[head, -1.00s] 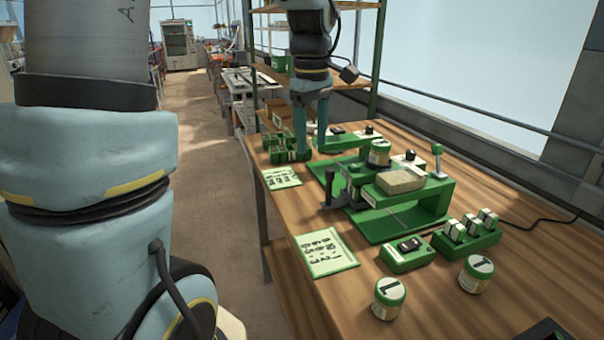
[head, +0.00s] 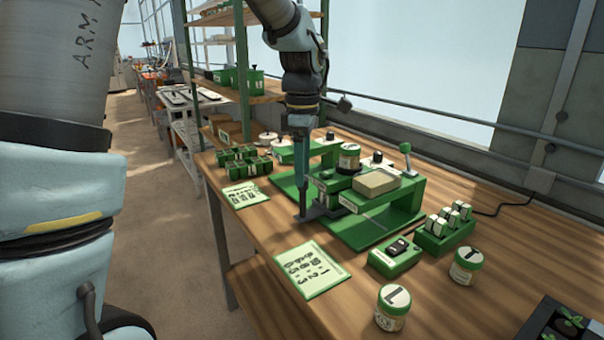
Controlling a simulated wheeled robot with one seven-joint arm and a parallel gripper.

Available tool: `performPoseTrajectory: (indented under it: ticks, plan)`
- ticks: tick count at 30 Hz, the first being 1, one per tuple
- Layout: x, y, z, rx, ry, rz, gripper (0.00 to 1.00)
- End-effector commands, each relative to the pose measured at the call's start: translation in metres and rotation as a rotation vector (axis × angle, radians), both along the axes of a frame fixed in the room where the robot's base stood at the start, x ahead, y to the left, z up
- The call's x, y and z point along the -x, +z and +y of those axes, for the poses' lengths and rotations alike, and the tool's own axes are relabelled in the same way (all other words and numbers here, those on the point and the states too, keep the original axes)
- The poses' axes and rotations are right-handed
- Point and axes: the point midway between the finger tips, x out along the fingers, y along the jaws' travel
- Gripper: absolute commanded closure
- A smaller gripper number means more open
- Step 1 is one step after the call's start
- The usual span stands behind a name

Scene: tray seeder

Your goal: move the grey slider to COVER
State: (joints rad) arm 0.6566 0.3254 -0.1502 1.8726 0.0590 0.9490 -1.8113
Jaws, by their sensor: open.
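The green tray seeder (head: 405,205) stands on the wooden bench on its green base plate (head: 378,230), with a tan block (head: 376,183) on top. A dark grey piece (head: 318,212) at its front left looks like the slider; its upright handle is largely hidden by my gripper. My gripper (head: 303,208) points down at this handle, with its fingertips low, close to the grey piece. The jaws are open; I cannot tell whether they touch the handle. No COVER label can be read from here.
Two labelled jars (head: 392,306) (head: 467,266), a green switch box (head: 395,258) and a rack of white-capped vials (head: 444,231) stand at the front right. A printed card (head: 312,268) lies in front of the seeder. A dark seedling tray (head: 560,330) is at the lower right corner.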

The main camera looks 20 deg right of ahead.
Motion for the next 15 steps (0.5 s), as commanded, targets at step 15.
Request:
performPoseTrajectory:
  ticks: [15]
  plan:
    - [0.000,-0.019,0.000,0.001,0.000,-0.001,0.39]
